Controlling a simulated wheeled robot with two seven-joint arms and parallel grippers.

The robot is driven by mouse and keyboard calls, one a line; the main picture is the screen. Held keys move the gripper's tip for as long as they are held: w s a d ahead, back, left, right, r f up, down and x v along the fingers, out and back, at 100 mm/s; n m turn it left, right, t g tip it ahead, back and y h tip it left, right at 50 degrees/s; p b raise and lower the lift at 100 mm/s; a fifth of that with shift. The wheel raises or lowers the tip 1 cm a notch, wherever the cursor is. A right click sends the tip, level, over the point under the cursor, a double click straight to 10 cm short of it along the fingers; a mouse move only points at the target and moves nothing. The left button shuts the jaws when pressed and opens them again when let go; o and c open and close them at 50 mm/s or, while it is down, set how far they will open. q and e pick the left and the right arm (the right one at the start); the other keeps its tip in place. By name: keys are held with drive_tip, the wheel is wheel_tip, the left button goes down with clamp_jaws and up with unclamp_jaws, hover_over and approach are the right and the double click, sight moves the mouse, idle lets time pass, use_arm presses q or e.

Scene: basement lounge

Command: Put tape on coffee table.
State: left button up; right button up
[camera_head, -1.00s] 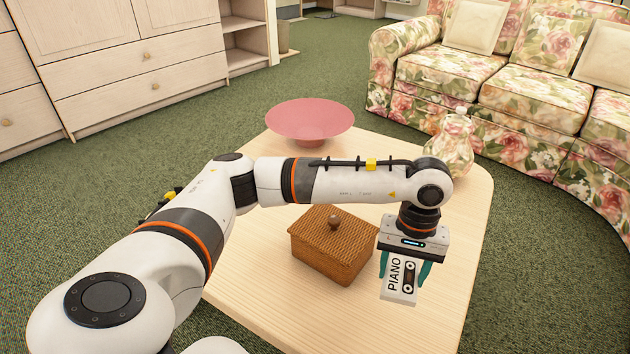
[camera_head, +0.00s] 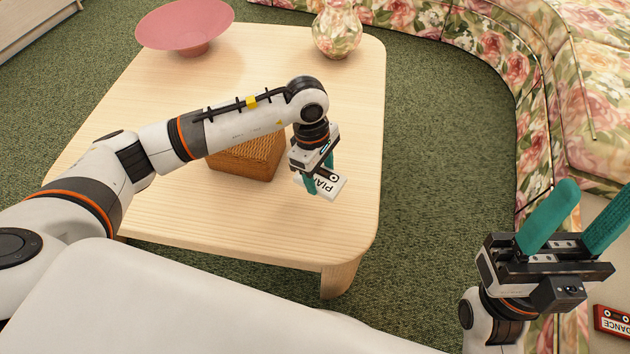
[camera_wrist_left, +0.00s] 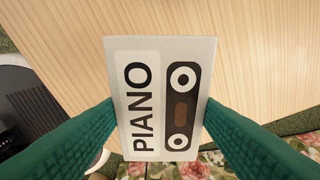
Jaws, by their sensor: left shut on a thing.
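My left gripper (camera_head: 320,183) is shut on a white cassette tape (camera_head: 329,184) over the right part of the coffee table. The tape also shows large in the left wrist view (camera_wrist_left: 122,98), labelled PIANO, between the two green fingers. The light wooden coffee table (camera_head: 190,215) lies below it; I cannot tell whether the tape touches the top. My right gripper (camera_head: 585,215) is at the right, its green fingers apart with nothing between them. A red cassette labelled DANCE (camera_head: 612,322) lies at the lower right edge.
A wicker box (camera_head: 248,158) stands on the table just left of the tape, partly behind my left arm. A pink bowl (camera_head: 185,25) and a floral vase (camera_head: 337,32) stand at the far end. A floral sofa (camera_head: 490,60) curves around the right. The table's front is clear.

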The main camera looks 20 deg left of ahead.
sight(319, 187)
use_arm(q)
drive_tip(key=shift+f, duration=0.75)
wheel_tip(319, 187, down, 4)
drive_tip(key=shift+f+b, duration=0.15)
drive_tip(key=shift+b, duration=0.8)
drive_tip(key=shift+f, duration=0.2)
drive_tip(key=o, duration=1)
drive_tip(key=shift+r, duration=0.1)
